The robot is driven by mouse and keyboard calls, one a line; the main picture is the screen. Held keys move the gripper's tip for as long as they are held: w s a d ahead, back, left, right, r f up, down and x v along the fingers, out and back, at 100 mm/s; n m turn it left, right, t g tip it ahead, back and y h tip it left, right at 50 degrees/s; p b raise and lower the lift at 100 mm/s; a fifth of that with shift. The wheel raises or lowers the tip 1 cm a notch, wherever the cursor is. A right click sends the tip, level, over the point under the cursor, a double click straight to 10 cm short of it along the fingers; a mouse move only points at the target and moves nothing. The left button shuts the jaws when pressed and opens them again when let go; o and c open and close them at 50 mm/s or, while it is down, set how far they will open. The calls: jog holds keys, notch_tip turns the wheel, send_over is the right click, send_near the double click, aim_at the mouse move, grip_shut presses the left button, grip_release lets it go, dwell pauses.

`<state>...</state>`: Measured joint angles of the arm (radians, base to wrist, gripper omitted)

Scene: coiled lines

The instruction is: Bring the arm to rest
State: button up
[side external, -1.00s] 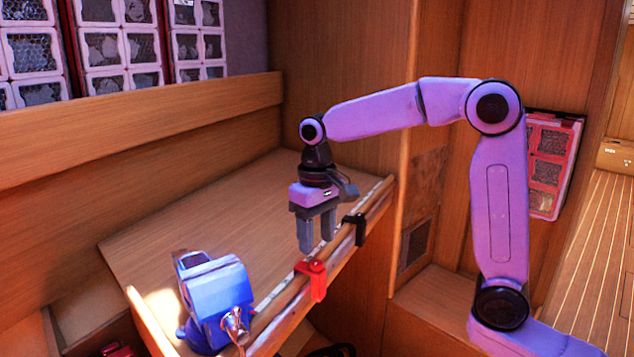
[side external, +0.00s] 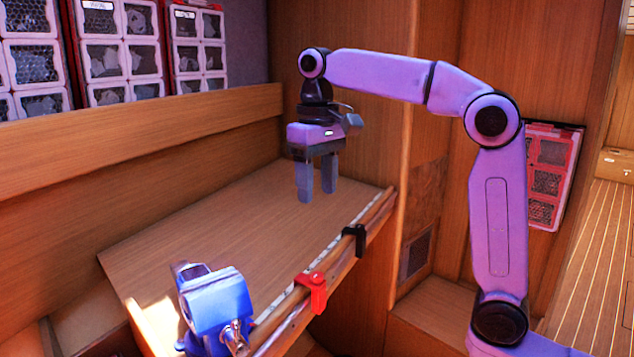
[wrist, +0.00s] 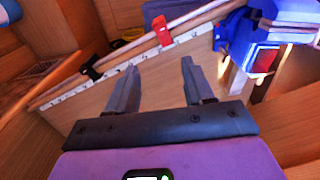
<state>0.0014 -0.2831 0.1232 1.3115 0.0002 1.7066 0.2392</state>
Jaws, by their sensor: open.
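My gripper (side external: 318,188) hangs fingers-down above the far right part of the wooden worktop (side external: 215,235) in the side external view. Its two grey fingers are apart with nothing between them. In the wrist view my gripper (wrist: 158,75) also shows as open and empty, with the worktop beyond the fingertips. My gripper is clear of the red clip and black clip on the front rail.
A blue vise (side external: 217,308) stands at the worktop's near left corner. A red clip (side external: 312,290) and a black clip (side external: 355,240) sit on the wooden front rail (side external: 335,267). Bins (side external: 120,50) line the back wall above a wooden ledge. The middle worktop is clear.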

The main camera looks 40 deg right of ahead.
dwell(0.4)
jog(key=s+d+f+n, duration=0.2)
jog(key=s+f+n, duration=0.4)
jog(key=s+f, duration=0.4)
jog(key=s+d+f+n, duration=0.1)
jog(key=s+f+n, duration=0.5)
jog(key=s, duration=1.2)
notch_tip(320, 180, down, 4)
jog(key=shift+s+d+r, duration=0.1)
jog(key=shift+s+d, duration=0.05)
jog(key=shift+d, duration=0.2)
